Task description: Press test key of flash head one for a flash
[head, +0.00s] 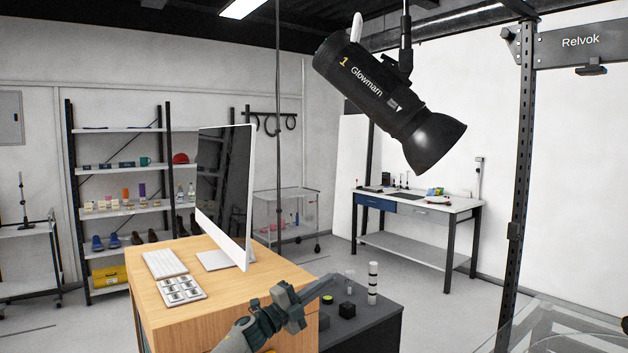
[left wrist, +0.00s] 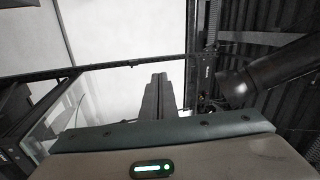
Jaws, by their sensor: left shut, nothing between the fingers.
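Flash head one (head: 375,90) is a black cylinder marked "1 Glowmarn", hung from above at the upper middle of the head view. It is tilted, with its flared reflector (head: 436,143) at the lower right. A small grey patch with a white triangle shows on its side; I cannot make out a test key. My left gripper (head: 325,284) is well below the flash head, over the desk's right edge, apart from it. In the left wrist view its fingers (left wrist: 158,82) are shut and empty. The flash head appears there at the right (left wrist: 280,78). My right gripper is not in view.
A wooden desk (head: 225,285) bears a monitor (head: 236,195), a keyboard (head: 165,263) and a keypad (head: 181,289). A dark low table (head: 372,325) with small items stands beside it. A black post (head: 517,190) rises at the right. The air between gripper and flash head looks clear.

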